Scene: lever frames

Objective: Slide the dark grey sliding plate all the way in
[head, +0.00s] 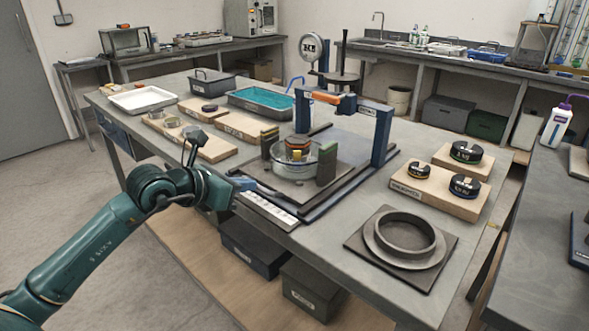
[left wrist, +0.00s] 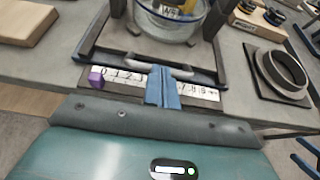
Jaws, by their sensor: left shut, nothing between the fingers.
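The dark grey sliding plate (head: 293,188) lies between dark rails under a blue frame (head: 382,137) on the table. It carries a round glass dish (head: 283,166) with stacked weights inside and upright greenish blocks beside it. The left wrist view shows the plate's front with a pale bar handle (left wrist: 150,66) and a numbered scale strip (left wrist: 205,92) below it. My left gripper (left wrist: 161,76) is shut and empty, its blue fingertips at the handle; whether they touch it I cannot tell. It also shows in the head view (head: 247,184) at the plate's front left. My right gripper is not in view.
A purple marker (left wrist: 96,78) sits at the scale's left end. A dark ring on a square base (head: 406,238) stands to the right, near a wooden board (head: 428,192) with black weights. More boards and trays stand at the back left. The floor in front is clear.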

